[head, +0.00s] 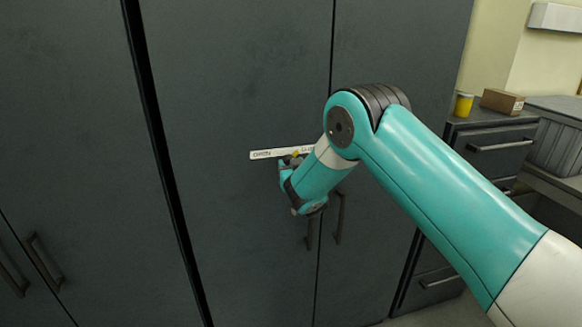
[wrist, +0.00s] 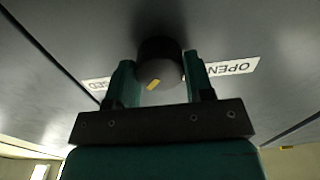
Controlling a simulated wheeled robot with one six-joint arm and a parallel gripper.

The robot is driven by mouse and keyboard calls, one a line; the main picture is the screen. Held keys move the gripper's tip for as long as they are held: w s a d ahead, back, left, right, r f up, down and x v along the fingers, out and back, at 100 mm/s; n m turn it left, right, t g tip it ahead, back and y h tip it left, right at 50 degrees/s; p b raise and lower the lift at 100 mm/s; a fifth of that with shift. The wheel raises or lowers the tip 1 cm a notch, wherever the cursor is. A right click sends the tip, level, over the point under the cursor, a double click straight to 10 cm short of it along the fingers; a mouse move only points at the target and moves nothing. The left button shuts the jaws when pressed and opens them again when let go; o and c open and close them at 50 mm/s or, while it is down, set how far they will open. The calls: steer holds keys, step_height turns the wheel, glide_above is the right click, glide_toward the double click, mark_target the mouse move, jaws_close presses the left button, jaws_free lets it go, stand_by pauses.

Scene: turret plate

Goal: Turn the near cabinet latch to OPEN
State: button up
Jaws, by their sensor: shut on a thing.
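The near cabinet latch is a dark round knob with a yellow mark; in the wrist view the latch (wrist: 160,72) sits between my fingers. My gripper (wrist: 160,82) is shut on it, one teal finger on each side. In the head view my gripper (head: 289,164) reaches the cabinet door, and most of the latch is hidden, with only its yellow mark (head: 296,154) clear. A white label strip (head: 263,155) runs behind the latch, OPEN at left and CLOSED, partly covered, at right. The wrist view shows the label upside down. There the yellow mark lies on the knob's lower left, towards the CLOSED side.
The dark grey cabinet (head: 235,80) has tall doors with vertical handles (head: 340,218) below my gripper. Another door handle (head: 42,262) is at lower left. At right, a drawer unit (head: 490,148) bears a yellow cup (head: 463,105) and a brown box (head: 502,101).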

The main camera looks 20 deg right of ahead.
steer(key=n+b, duration=0.7)
steer(key=n, duration=1)
steer(key=shift+a+n, duration=0.1)
steer(key=shift+n, duration=0.2)
stand_by(0.7)
steer(key=o, duration=0.9)
steer(key=shift+o, duration=0.2)
steer(key=shift+s+b, duration=0.1)
steer(key=shift+b, duration=0.2)
